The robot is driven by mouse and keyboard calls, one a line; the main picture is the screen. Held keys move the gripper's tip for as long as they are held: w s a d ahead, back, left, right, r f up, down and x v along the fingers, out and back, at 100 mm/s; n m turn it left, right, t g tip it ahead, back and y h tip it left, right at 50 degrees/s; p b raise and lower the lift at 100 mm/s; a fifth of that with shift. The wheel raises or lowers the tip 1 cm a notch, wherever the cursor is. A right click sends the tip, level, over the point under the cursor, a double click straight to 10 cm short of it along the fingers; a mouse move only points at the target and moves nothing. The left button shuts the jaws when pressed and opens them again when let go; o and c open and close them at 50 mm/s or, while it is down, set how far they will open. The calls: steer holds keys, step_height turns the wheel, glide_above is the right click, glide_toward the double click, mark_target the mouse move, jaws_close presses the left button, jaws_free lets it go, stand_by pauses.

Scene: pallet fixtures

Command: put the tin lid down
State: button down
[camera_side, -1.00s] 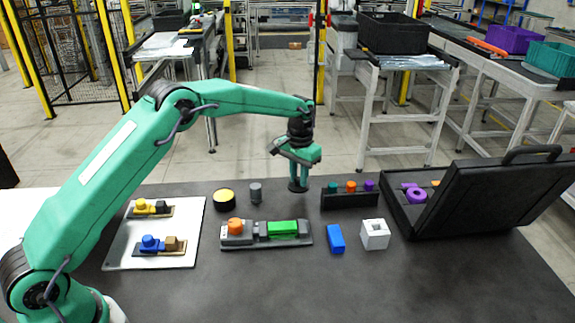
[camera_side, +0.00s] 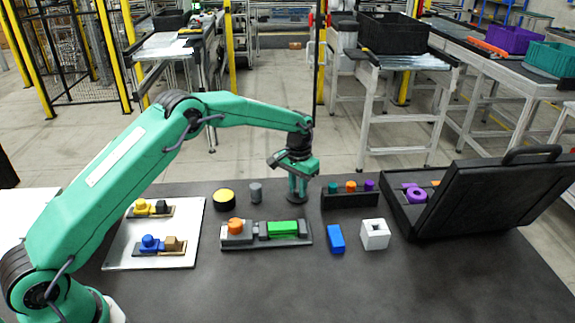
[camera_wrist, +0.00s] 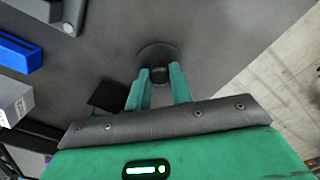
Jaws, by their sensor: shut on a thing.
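The tin lid (camera_side: 297,200) is a dark round disc with a small knob on top. It lies flat, at or just above the grey table top behind the fixture; I cannot tell whether it touches. My gripper (camera_side: 298,191) points down over it, with its jaws shut on the knob. In the wrist view the lid (camera_wrist: 152,52) shows as a dark disc beyond the fingertips of my gripper (camera_wrist: 160,77), the knob between them. Part of the disc is hidden by the fingers.
A black rack (camera_side: 350,201) with coloured pegs stands close to the right. The fixture with a green block (camera_side: 283,229), a blue block (camera_side: 336,239) and a white cube (camera_side: 375,234) are in front.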

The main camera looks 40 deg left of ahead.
steer(key=shift+f, duration=0.1)
steer(key=c, duration=1.2)
jaws_free()
steer(key=shift+c, duration=0.2)
step_height(320, 180, up, 12)
steer(key=shift+r, duration=0.2)
